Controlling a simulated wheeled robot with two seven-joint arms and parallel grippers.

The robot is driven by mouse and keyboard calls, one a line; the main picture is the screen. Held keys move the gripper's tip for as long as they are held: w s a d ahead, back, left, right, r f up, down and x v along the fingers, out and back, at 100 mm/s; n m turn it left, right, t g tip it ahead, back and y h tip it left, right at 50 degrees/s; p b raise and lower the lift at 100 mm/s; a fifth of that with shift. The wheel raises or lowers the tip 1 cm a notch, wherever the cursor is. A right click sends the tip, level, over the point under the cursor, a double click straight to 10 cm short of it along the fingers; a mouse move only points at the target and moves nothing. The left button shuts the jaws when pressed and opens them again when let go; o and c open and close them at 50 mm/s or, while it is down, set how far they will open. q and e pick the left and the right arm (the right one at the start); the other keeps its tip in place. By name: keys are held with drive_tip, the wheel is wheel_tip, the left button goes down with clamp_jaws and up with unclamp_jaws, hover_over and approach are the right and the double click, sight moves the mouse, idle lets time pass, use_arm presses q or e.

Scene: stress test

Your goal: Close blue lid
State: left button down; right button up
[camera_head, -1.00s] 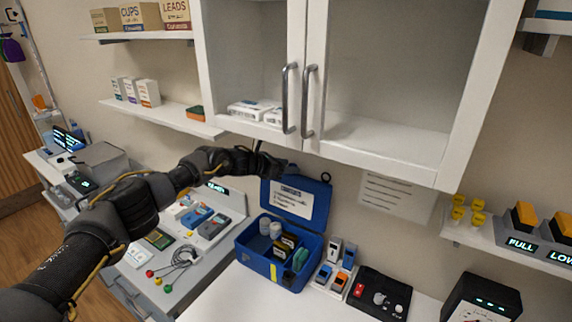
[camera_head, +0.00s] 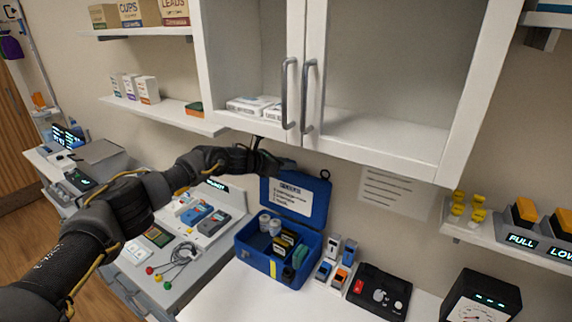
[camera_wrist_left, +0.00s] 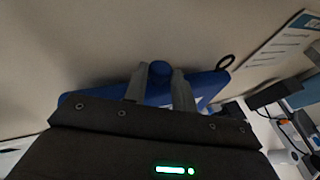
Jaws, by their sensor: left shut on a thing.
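The blue lid (camera_head: 318,199) stands raised at the back of the blue box (camera_head: 262,263) on the white counter, with a white label on its inner face. The box is open and holds small containers, dark items and a green item. My left gripper (camera_head: 282,164) is at the lid's upper left edge, and the arm hides that corner. In the left wrist view, the fingers of my left gripper (camera_wrist_left: 160,88) are shut on a blue part of the lid (camera_wrist_left: 160,70). My right gripper is not in view.
White cabinet doors (camera_head: 305,70) hang just above the lid and gripper. The counter in front (camera_head: 240,300) is clear.

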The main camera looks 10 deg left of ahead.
use_arm(q)
drive_tip(key=s+a+f+m+t+h+b, duration=0.1)
drive_tip(key=s+b, duration=0.4)
drive_tip(key=b, duration=0.6)
drive_tip(key=s+a+f+m+t+h+b, duration=0.1)
drive_tip(key=s+a+f+t+h+b, duration=0.2)
drive_tip(key=s+b, duration=0.3)
drive_tip(key=t+b, duration=0.1)
drive_tip(key=b, duration=0.4)
drive_tip(key=shift+s+a+f, duration=0.15)
drive_tip(key=shift+a+f, duration=0.1)
drive_tip(key=shift+a, duration=0.1)
